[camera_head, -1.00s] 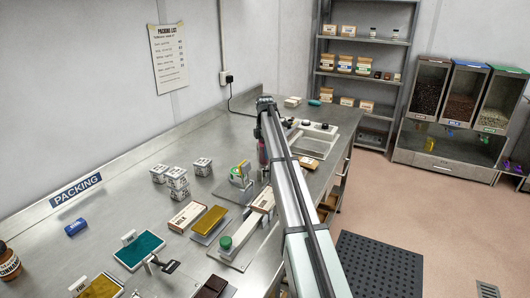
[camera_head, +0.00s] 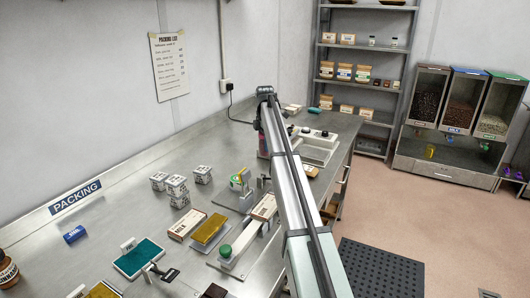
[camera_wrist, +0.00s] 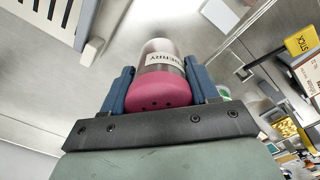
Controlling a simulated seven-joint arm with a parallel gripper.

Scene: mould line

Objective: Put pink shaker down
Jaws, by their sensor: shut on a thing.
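The pink shaker (camera_wrist: 160,80) fills the middle of the wrist view, with a pink perforated cap, a clear body and a label ending in "ERRY". My gripper (camera_wrist: 158,82) is shut on it, one blue finger on each side. In the head view a small part of the pink shaker (camera_head: 263,146) shows at the left edge of my arm, over the far half of the steel bench (camera_head: 120,210). My arm hides my gripper's fingers there. I cannot tell whether the shaker's base touches the bench.
A white machine (camera_head: 318,144) stands right of my arm. Left of it are a green-and-yellow dispenser (camera_head: 238,180), white printed cubes (camera_head: 176,190), a milk box (camera_head: 186,224) and a gold block (camera_head: 210,229). The bench toward the back wall is clear.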

